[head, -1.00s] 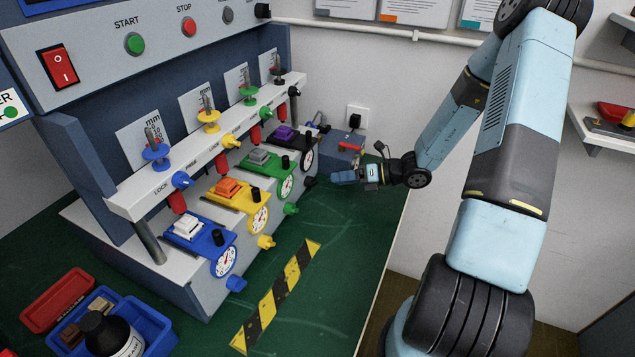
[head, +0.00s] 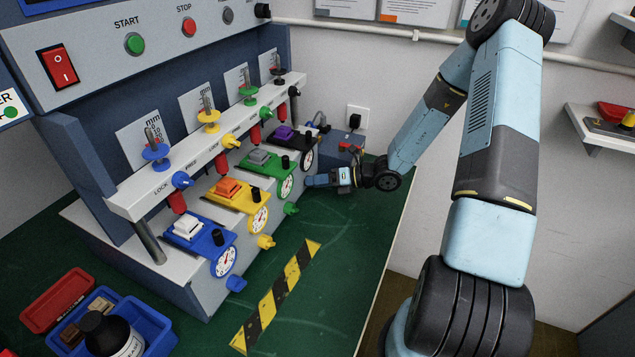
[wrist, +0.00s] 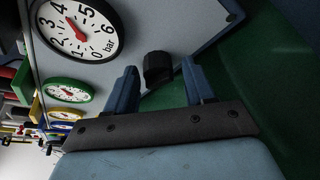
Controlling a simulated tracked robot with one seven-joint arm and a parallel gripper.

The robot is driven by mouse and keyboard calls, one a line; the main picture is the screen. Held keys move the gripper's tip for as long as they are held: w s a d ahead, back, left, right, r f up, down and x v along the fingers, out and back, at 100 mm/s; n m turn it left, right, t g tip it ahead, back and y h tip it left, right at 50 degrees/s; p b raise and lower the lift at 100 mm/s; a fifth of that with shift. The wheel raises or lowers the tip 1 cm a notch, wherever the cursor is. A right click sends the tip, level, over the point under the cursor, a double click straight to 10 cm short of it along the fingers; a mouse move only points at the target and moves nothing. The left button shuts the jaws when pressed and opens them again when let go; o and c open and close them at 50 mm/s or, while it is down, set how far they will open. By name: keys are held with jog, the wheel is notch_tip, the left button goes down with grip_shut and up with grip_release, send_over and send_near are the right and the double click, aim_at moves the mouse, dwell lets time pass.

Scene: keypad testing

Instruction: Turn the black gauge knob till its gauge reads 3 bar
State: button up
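The black gauge knob (wrist: 158,68) sits on the panel's front, between my gripper's two blue fingertips in the wrist view. My gripper (wrist: 159,66) is open, with a gap showing on each side of the knob. The black-rimmed white gauge (wrist: 76,30) is at the upper left there, with numbers up to 6 and "bar". Its red needle points to the upper left, near the 3 and 4; the exact reading is hard to tell. In the head view, the gauge (head: 308,160) shows small, and my gripper (head: 309,181) is just below it, hiding the knob.
Green (head: 291,208), yellow (head: 265,242) and blue (head: 236,284) knobs with their gauges line the bench front nearer the camera. A blue-grey box (head: 342,148) stands behind my gripper. A blue bin (head: 150,320) is at the lower left.

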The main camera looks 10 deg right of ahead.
jog(key=c, duration=0.9)
jog(key=shift+o, duration=0.2)
jog(key=shift+s+n+t+h, duration=0.1)
jog(key=shift+n+t+h, duration=0.4)
jog(key=shift+n, duration=0.5)
jog(key=shift+s+n+t+h, duration=0.1)
jog(key=shift+n+t+h, duration=0.35)
jog(key=shift+n, duration=0.55)
jog(key=o, duration=0.8)
jog(key=shift+w, duration=0.1)
jog(key=shift+o, duration=1.2)
jog(key=shift+r, duration=0.1)
